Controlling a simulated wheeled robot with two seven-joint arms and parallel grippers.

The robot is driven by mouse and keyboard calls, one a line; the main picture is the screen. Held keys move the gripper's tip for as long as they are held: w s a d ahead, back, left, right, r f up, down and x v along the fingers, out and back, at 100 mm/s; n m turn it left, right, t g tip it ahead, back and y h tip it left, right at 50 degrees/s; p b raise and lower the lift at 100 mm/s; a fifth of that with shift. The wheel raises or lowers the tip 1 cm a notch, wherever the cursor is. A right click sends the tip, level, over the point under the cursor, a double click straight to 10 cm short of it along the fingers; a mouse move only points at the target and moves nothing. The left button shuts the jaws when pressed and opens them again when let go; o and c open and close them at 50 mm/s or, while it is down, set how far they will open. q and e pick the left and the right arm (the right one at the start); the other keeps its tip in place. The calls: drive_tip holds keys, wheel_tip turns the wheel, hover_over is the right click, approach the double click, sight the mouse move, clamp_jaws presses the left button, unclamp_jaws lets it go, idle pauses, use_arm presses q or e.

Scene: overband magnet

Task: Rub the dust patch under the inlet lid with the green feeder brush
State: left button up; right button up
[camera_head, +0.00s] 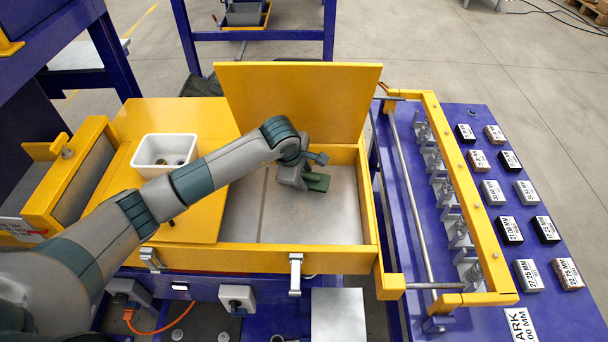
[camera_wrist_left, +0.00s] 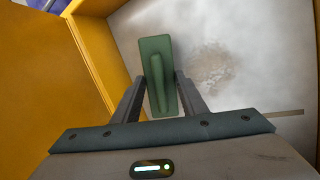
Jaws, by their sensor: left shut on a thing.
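My left gripper (camera_head: 304,178) reaches into the open yellow inlet box and is shut on the green feeder brush (camera_wrist_left: 157,66). The brush also shows in the head view (camera_head: 318,183), partly covered by the gripper. The dust patch (camera_wrist_left: 210,70) is a brownish, grainy smear on the grey plate, just right of the brush in the left wrist view. I cannot tell whether the brush touches the plate. The yellow inlet lid (camera_head: 296,100) stands open at the back of the box. My right gripper is not in view.
A white bin (camera_head: 166,155) with small items stands on the yellow deck left of the box. Yellow box walls (camera_head: 366,205) surround the plate (camera_head: 300,225). At the right, a blue table (camera_head: 482,140) carries several labelled blocks and a yellow frame with a rod (camera_head: 407,190).

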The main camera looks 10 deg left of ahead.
use_arm(q)
drive_tip(key=shift+f+b, duration=0.6)
drive_tip(key=shift+f, duration=0.1)
drive_tip(key=shift+r, duration=0.1)
drive_tip(key=shift+s+p, duration=0.3)
drive_tip(key=shift+s, duration=0.1)
drive_tip(key=s+p, duration=0.2)
drive_tip(key=s, duration=0.5)
drive_tip(key=shift+s+a, duration=0.15)
drive_tip(key=shift+s, duration=0.25)
